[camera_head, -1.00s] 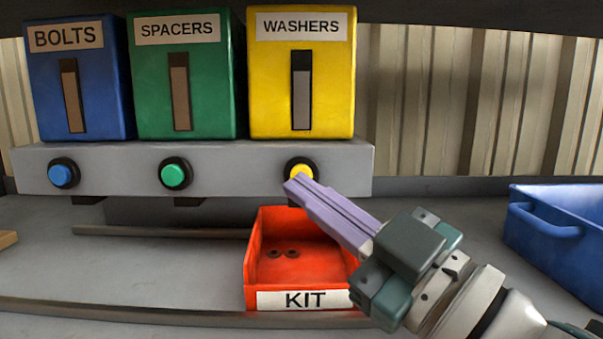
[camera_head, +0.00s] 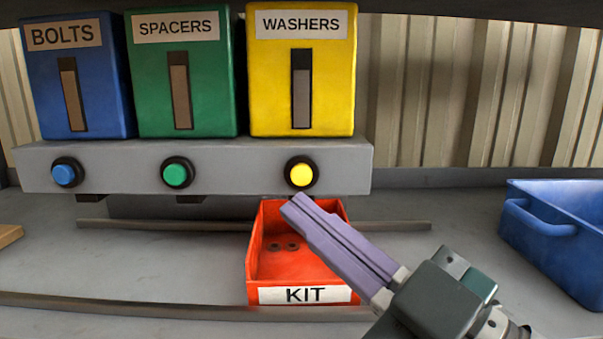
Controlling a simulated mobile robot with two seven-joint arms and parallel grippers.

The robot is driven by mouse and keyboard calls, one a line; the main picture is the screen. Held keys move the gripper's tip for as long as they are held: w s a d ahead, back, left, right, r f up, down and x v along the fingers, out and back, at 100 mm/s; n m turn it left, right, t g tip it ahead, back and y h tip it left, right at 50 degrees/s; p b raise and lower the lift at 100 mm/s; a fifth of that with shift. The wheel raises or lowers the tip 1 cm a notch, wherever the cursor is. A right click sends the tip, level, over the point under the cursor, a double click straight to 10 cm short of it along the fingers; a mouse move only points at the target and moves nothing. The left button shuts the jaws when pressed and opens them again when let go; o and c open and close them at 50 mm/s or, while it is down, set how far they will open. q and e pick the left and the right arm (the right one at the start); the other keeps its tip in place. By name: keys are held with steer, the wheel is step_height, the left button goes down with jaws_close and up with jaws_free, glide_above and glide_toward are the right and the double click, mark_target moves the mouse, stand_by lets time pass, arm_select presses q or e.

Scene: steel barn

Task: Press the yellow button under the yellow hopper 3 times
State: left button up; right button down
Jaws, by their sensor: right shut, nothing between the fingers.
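The yellow hopper (camera_head: 270,95), labelled WASHERS, stands on the right end of a grey ledge. The yellow button (camera_head: 301,174) in its black ring is on the ledge front below the hopper, fully in view. My right gripper (camera_head: 292,205) is shut and empty; its purple fingertips are a little below the button in the picture, apart from it. A red tray labelled KIT (camera_head: 264,267) lies below the button, with two small dark washers (camera_head: 284,246) in it, partly behind the fingers. My left gripper is not in view.
The blue hopper BOLTS (camera_head: 100,90) and green hopper SPACERS (camera_head: 212,90) stand to the left, with a blue button (camera_head: 65,174) and a green button (camera_head: 176,173) below. A blue bin (camera_head: 560,265) stands at the right. Low rails (camera_head: 180,312) cross the bench.

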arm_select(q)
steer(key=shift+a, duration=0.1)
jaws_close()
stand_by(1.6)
